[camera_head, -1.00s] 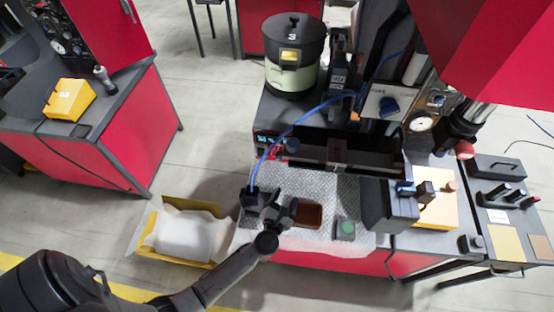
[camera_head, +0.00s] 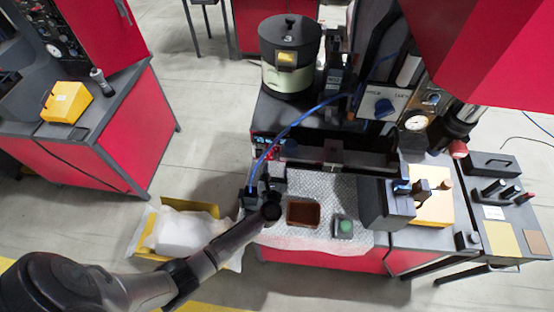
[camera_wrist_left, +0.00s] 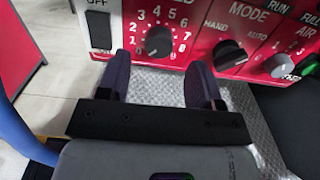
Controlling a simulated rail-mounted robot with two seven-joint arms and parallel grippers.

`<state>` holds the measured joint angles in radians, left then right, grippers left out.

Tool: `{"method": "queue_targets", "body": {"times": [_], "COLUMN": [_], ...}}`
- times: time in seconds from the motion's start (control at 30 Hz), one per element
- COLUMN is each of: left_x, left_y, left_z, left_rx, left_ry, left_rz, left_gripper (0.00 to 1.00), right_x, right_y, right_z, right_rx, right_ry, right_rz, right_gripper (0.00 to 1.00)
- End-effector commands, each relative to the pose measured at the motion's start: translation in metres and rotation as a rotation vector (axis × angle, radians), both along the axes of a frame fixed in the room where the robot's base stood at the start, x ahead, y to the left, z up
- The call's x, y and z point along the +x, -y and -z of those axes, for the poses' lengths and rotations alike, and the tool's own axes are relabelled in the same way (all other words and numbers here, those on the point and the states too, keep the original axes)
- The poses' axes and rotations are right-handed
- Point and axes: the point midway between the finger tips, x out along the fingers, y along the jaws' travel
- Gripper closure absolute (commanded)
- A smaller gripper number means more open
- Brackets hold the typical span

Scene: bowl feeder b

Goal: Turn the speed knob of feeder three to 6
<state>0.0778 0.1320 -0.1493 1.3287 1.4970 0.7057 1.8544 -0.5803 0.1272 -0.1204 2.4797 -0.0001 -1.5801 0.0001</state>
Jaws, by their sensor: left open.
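Feeder three (camera_head: 290,65) is a lidded bowl marked 3 at the back of the machine. In the left wrist view its red control panel (camera_wrist_left: 197,20) fills the top. The speed knob (camera_wrist_left: 158,40) is black and round, inside a white number scale. I cannot surely read its pointer. My left gripper (camera_wrist_left: 162,78) is open and empty, its two fingers apart below and either side of the knob, not closed on it. In the head view the left gripper (camera_head: 268,188) is in front of the panel, which it partly hides. My right gripper is not in view.
Right of the speed knob are a mode knob (camera_wrist_left: 229,55) and a run/air knob (camera_wrist_left: 280,66); an OFF switch (camera_wrist_left: 98,30) is at left. A blue cable (camera_head: 295,122) arches over the gripper.

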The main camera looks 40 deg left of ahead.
Motion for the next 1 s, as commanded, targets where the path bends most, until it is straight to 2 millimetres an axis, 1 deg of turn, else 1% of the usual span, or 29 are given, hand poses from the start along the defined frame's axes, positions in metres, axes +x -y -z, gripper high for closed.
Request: {"method": "queue_targets", "body": {"times": [0.03,0.1,0.3,0.5,0.77,1.0], "left_x": [0.007,0.015,0.031,0.036,0.036,0.036], "left_y": [-0.005,-0.010,-0.019,-0.023,-0.023,-0.023], "left_z": [-0.001,-0.001,0.000,0.000,0.000,0.000], "left_rx": [0.002,0.003,0.001,0.001,0.000,0.000], "left_ry": [0.001,0.001,0.000,-0.001,0.000,0.000], "left_rz": [0.000,-0.001,0.001,0.000,0.000,0.000], "left_gripper": [0.40,0.40,0.40,0.40,0.40,0.62], "right_x": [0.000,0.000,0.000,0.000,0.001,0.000], "right_y": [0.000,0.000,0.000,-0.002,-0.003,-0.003], "right_z": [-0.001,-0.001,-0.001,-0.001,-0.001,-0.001], "right_rx": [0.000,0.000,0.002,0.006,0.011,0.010], "right_ry": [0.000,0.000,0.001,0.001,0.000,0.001], "right_rz": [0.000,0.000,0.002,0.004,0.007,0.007], "right_gripper": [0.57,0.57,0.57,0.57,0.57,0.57]}}
